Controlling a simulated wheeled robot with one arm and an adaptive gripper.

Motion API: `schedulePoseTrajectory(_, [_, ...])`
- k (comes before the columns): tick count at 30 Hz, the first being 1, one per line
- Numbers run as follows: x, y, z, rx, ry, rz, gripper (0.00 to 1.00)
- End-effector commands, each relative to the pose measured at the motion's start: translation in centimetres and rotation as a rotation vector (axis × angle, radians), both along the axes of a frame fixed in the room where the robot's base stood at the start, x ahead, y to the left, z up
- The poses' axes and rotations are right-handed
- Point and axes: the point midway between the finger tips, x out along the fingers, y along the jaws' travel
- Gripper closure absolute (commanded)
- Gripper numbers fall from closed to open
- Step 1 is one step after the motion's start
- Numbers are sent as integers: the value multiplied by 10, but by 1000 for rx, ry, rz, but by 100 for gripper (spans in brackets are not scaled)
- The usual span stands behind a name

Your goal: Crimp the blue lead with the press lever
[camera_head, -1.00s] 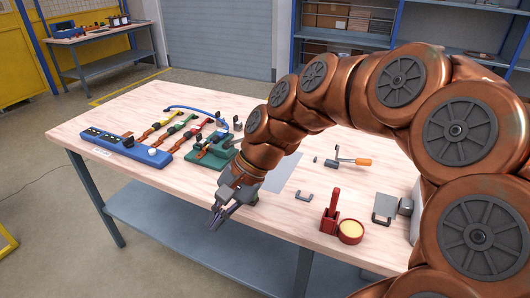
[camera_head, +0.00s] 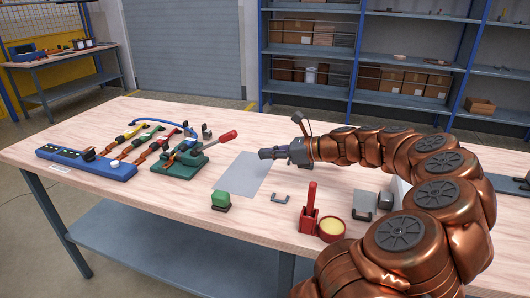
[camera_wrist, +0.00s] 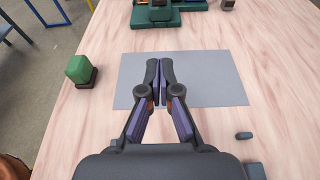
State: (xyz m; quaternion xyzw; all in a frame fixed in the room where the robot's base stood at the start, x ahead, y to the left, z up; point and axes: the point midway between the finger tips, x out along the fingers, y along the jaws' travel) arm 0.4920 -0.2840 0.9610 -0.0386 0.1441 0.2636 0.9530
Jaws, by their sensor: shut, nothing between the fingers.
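The press (camera_head: 178,165) is a green-based device on the left half of the table, with a red-handled lever (camera_head: 220,138) sticking up and right. Part of its green base shows at the top of the wrist view (camera_wrist: 155,20). The blue lead (camera_head: 150,121) arches behind the coloured strips toward the press; I cannot tell how its end sits in the press. My gripper (camera_head: 267,153) is to the right of the press, apart from the lever, above the grey mat (camera_head: 240,178). In the wrist view its fingers (camera_wrist: 159,66) are together and empty.
A blue strip unit (camera_head: 85,163) lies left of the press. A green block on a dark base (camera_head: 220,199) stands near the front edge, with a grey handle (camera_head: 280,198) to its right. A red holder (camera_head: 309,220) and a yellow-filled red cup (camera_head: 331,229) stand further right.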

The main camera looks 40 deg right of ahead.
Motion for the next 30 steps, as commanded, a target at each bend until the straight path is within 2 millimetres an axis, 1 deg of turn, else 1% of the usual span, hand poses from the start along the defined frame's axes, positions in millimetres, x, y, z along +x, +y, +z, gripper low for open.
schedulePoseTrajectory(3, [18, 13, -6, 1, 0, 7, 100])
schedulePoseTrajectory(13, [63, 40, -22, -3, 0, 6, 100])
schedulePoseTrajectory(15, [67, 41, -10, -6, -1, 4, 100])
schedulePoseTrajectory(21, [75, 47, 7, -3, -1, 4, 100])
schedulePoseTrajectory(25, [78, 48, 12, -1, 0, 3, 100])
schedulePoseTrajectory(30, [78, 48, 13, -1, 0, 3, 100])
